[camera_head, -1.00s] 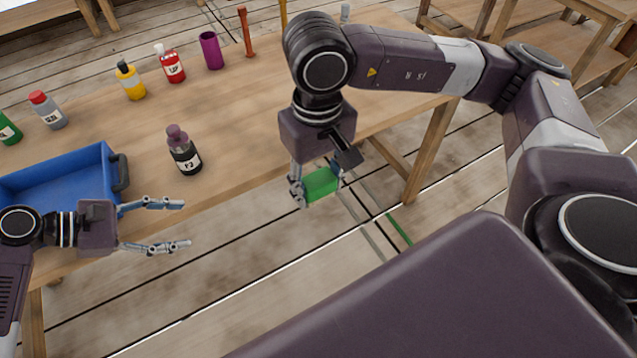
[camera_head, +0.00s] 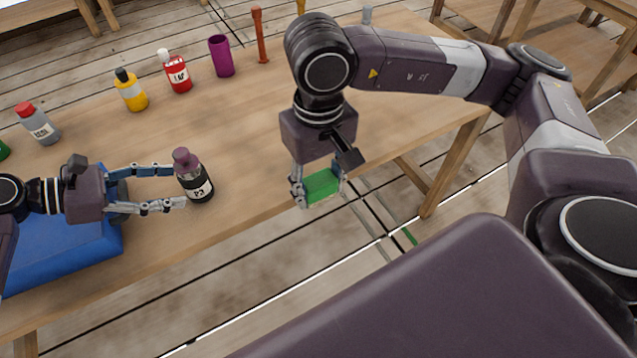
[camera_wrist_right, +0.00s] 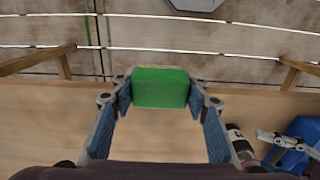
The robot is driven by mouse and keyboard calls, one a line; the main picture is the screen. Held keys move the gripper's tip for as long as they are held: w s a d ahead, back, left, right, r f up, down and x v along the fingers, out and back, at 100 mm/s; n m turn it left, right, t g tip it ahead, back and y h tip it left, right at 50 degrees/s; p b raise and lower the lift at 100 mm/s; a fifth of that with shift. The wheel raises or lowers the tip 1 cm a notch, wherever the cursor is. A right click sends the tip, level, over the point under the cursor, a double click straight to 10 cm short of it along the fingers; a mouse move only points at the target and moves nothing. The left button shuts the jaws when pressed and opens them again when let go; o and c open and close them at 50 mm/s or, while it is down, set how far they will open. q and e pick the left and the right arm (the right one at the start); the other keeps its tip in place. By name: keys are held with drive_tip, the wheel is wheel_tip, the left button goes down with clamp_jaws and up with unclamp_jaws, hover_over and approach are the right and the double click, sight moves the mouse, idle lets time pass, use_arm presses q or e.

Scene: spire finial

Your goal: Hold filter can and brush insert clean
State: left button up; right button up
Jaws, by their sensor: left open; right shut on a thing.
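A dark bottle-shaped can (camera_head: 197,186) with a purple-brown cap and a white label stands upright near the table's front edge. It also shows in the right wrist view (camera_wrist_right: 236,138). My left gripper (camera_head: 179,187) is open, with its fingertips at the can's left side; whether they touch it I cannot tell. My right gripper (camera_head: 320,187) is shut on a green block (camera_head: 321,186), held in the air by the table's front edge. The right wrist view shows the green block (camera_wrist_right: 160,88) between the two fingertips. I cannot identify a brush or an insert.
A blue bin (camera_head: 60,250) sits at the left front, partly behind my left arm. A grey bottle (camera_head: 40,127), yellow bottle (camera_head: 131,93), red bottle (camera_head: 178,74), purple cup (camera_head: 221,56) and orange post (camera_head: 260,36) line the back. The table's middle (camera_head: 235,125) is clear.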

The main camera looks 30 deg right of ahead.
sight(183, 184)
use_arm(q)
drive_tip(key=shift+d+f+b, duration=0.5)
drive_tip(key=shift+d+f, duration=0.15)
use_arm(e)
wheel_tip(183, 184, down, 2)
use_arm(q)
drive_tip(key=shift+d+p, duration=0.95)
drive_tip(key=shift+p, duration=0.2)
use_arm(e)
wheel_tip(183, 184, up, 2)
drive_tip(key=shift+r, duration=0.2)
use_arm(q)
drive_tip(key=shift+d+f, duration=0.3)
drive_tip(key=shift+d, duration=0.2)
use_arm(e)
drive_tip(key=shift+s+r, duration=0.1)
drive_tip(key=shift+r, duration=0.1)
use_arm(q)
drive_tip(key=shift+d+f, duration=0.2)
drive_tip(key=shift+f, duration=0.1)
drive_tip(key=shift+c, duration=0.2)
drive_tip(key=c, duration=0.8)
drive_tip(key=shift+o, duration=0.2)
